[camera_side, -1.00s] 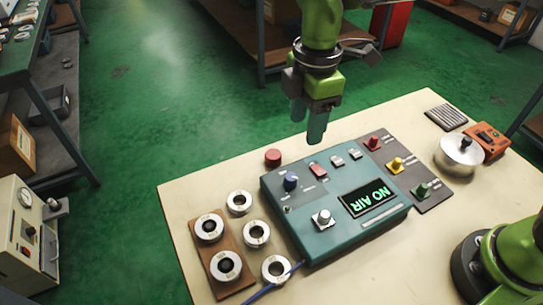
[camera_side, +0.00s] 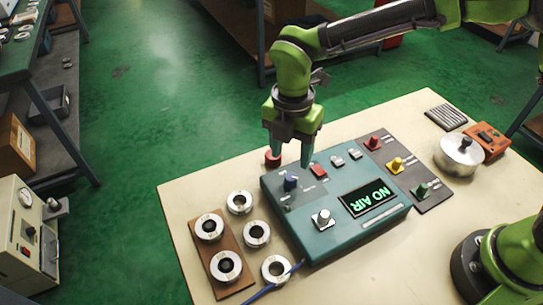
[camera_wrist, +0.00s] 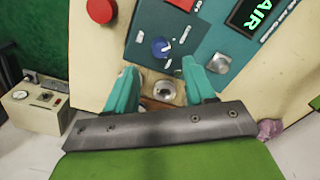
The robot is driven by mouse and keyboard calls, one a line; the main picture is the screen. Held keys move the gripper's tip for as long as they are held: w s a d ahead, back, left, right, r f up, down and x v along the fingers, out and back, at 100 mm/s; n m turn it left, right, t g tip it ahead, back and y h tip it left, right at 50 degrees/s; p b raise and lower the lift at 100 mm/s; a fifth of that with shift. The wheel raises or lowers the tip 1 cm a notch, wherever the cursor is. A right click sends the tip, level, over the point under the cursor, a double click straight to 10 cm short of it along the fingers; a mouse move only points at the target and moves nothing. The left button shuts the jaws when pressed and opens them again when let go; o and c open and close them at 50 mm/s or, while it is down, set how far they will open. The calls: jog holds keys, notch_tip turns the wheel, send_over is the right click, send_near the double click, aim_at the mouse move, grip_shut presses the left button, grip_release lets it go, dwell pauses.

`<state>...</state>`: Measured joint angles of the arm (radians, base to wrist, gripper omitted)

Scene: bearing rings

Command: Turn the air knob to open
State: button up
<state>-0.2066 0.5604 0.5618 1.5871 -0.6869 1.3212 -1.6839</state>
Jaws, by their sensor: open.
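The teal control box (camera_side: 335,232) sits on the table with a lit "NO AIR" display (camera_side: 369,199). A blue knob (camera_side: 290,182) stands at its upper left; its label is too small to read. In the wrist view the blue knob (camera_wrist: 160,46) shows a white pointer mark. A white knob (camera_side: 323,217) is at the box's lower left; it also shows in the wrist view (camera_wrist: 218,62). I cannot read which is the air knob. My gripper (camera_side: 293,156) points down, open and empty, above the blue knob's end of the box. In the wrist view the fingers (camera_wrist: 158,70) are apart.
A red round button (camera_side: 273,157) is beside the box, near my gripper. A red switch (camera_side: 319,170) is on the box. Several metal rings (camera_side: 257,233) lie left of it, some on a brown board (camera_side: 234,284). Red, yellow and green knobs are on a dark plate (camera_side: 431,197) at the right.

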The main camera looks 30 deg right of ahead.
aim_at(290, 177)
notch_tip(290, 177, down, 7)
jog(key=shift+s+d+r, duration=0.1)
dwell(0.3)
grip_shut()
